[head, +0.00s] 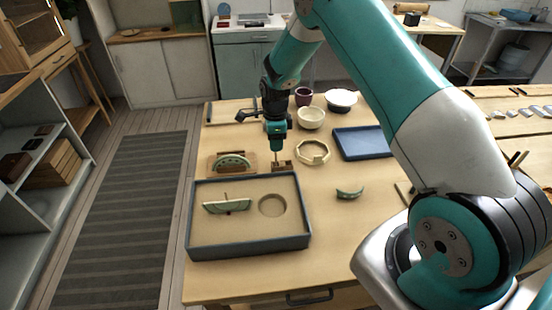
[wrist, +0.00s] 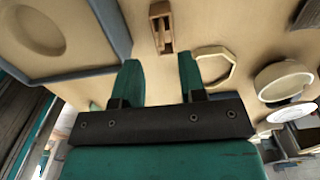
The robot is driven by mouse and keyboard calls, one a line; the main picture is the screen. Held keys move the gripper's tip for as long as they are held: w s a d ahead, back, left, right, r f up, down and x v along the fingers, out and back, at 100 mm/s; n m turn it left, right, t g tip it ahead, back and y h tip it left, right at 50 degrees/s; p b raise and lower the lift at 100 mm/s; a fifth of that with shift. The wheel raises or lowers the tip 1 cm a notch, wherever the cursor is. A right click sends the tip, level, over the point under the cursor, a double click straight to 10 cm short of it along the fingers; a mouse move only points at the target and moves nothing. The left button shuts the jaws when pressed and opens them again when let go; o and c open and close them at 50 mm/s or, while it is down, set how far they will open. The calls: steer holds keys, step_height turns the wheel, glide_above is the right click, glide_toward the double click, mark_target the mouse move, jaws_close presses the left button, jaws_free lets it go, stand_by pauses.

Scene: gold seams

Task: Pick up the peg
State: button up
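A small wooden block (head: 283,167) stands on the table below my gripper (head: 277,149) in the head view. A thin upright peg (head: 276,158) seems to rise from the block, just under the fingers. In the wrist view the block (wrist: 154,10) has a dark slot, and a slim brown piece, probably the peg (wrist: 161,36), shows in it. My gripper (wrist: 157,68) is open in the wrist view, with two green fingers apart and nothing between them. The block lies beyond the fingertips, roughly in line with the gap. Whether a finger touches the peg cannot be told.
A blue-rimmed sand tray (head: 250,249) with a green shard (head: 226,207) lies in front. A wooden stand with a green piece (head: 233,162) is left of the block; an octagonal ring (head: 313,152) is right. Bowls (head: 311,118) and a blue tray (head: 361,143) stand farther back.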

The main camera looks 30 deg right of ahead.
mark_target(276, 158)
steer(key=shift+d+f+p, duration=0.15)
steer(key=shift+f+p, duration=1.5)
steer(key=shift+f, duration=2.3)
jaws_close()
